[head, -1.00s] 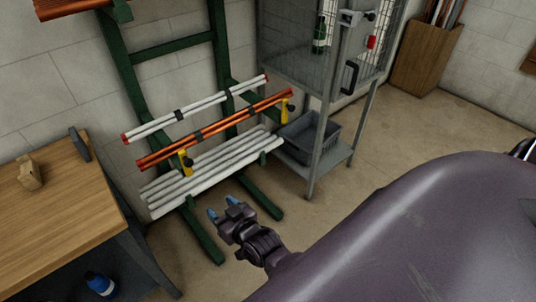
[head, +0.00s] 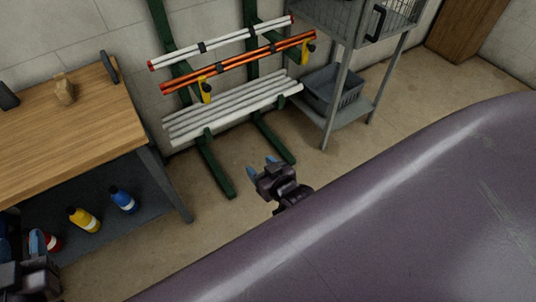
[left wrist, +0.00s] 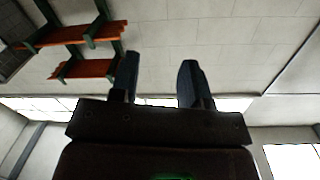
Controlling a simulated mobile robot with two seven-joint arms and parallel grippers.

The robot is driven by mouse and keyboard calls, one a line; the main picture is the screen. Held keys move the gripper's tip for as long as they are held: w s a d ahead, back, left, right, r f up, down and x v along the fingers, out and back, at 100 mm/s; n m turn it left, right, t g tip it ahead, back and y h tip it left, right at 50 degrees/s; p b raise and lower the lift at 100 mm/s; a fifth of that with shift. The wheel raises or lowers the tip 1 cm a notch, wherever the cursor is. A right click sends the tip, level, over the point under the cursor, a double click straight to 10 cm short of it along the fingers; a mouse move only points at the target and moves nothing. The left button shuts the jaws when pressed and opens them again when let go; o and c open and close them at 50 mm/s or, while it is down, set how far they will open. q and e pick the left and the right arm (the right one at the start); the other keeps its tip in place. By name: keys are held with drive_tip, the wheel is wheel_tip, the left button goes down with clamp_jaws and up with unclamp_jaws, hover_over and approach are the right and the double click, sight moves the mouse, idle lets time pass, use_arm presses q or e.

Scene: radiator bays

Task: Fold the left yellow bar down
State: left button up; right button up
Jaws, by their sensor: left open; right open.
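The left yellow bar (head: 206,91) stands upright with a black knob, in front of the orange pipes (head: 235,62) on the green rack. A matching right yellow bar (head: 309,48) stands near the pipes' other end. My left gripper (head: 22,246) is at the bottom left corner by the workbench, partly cut off, far from the left bar. In the left wrist view its fingers (left wrist: 155,78) are apart with nothing between them. My right gripper (head: 262,168) is open and empty, in front of the rack and below the bars.
A wooden workbench (head: 65,125) with bottles on its lower shelf stands left of the rack. White pipes (head: 230,110) lie on the rack's lower level. A wire cage shelf with a grey crate (head: 333,90) stands at right. Floor in front of the rack is clear.

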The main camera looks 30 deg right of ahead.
use_arm(q)
drive_tip(key=shift+s+f, duration=0.1)
drive_tip(key=shift+s, duration=0.3)
use_arm(e)
drive_tip(key=shift+s+d+f, duration=0.1)
drive_tip(key=shift+s+f, duration=0.1)
drive_tip(key=shift+s, duration=0.4)
use_arm(q)
drive_tip(key=shift+f, duration=0.1)
